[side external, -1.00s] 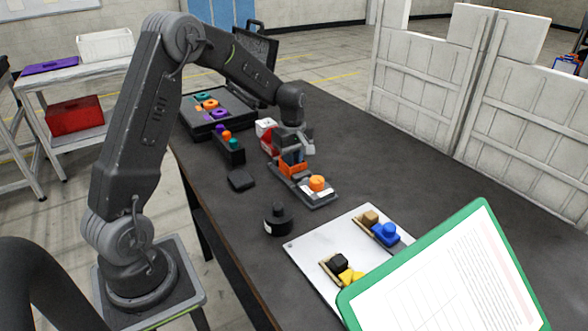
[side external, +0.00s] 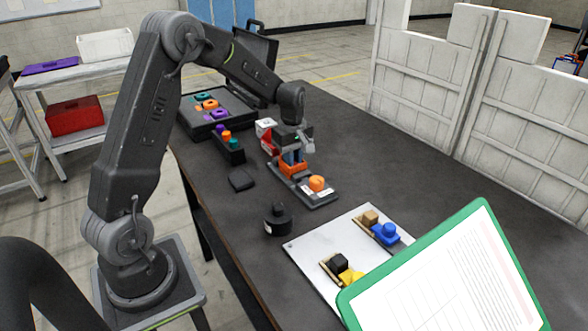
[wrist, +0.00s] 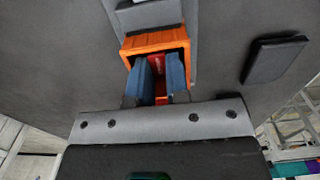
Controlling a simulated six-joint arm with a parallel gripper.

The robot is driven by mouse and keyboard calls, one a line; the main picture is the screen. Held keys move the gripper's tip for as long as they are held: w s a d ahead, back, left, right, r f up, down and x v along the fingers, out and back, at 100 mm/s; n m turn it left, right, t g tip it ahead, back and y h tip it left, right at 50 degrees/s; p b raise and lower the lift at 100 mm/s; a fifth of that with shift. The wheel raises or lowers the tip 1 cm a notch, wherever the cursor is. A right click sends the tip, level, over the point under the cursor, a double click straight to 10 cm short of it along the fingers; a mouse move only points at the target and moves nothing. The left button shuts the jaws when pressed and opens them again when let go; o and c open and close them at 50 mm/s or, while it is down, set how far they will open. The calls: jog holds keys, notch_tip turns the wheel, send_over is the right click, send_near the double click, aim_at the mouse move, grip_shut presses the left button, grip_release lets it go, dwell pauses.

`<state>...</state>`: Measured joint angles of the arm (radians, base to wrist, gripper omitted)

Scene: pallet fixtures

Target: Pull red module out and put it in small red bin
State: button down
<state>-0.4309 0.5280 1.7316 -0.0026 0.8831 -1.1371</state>
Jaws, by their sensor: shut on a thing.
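My gripper (wrist: 160,80) reaches down into an orange open-topped holder with its two blue fingers. The red module (wrist: 159,68) shows as a narrow red strip between the fingers, and they are shut on it. Most of the module is hidden by the fingers and the holder walls. The orange holder (side external: 293,169) stands on a grey fixture plate (side external: 318,199); it also shows in the wrist view (wrist: 155,41). A red and white box (side external: 265,129) stands just behind my gripper, partly hidden. A larger red bin (side external: 75,116) sits on the shelf at left.
An orange round knob (side external: 317,183) is on the plate's near end. A black rack (side external: 228,150) with coloured pegs, a black flat block (side external: 242,180) and a black cylinder (side external: 278,219) lie left and in front. A white board (side external: 314,259) holds coloured parts. The table's right side is clear.

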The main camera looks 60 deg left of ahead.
jog(key=shift+r, duration=0.1)
jog(key=shift+r, duration=2.95)
jog(key=shift+a, duration=0.1)
jog(key=s+a+r, duration=0.2)
jog(key=s+a, duration=0.1)
jog(key=a, duration=0.7)
jog(key=s+a+r, duration=0.2)
jog(key=s+a, duration=0.1)
jog(key=a, duration=0.6)
jog(key=w+d+f, duration=0.1)
jog(key=w+f, duration=0.1)
jog(key=w, duration=0.1)
jog(key=w+d+f, duration=0.2)
jog(key=w, duration=0.1)
jog(key=w+d+f, duration=0.2)
jog(key=w, duration=0.2)
jog(key=shift+f, duration=2.45)
jog(key=shift+f, duration=0.15)
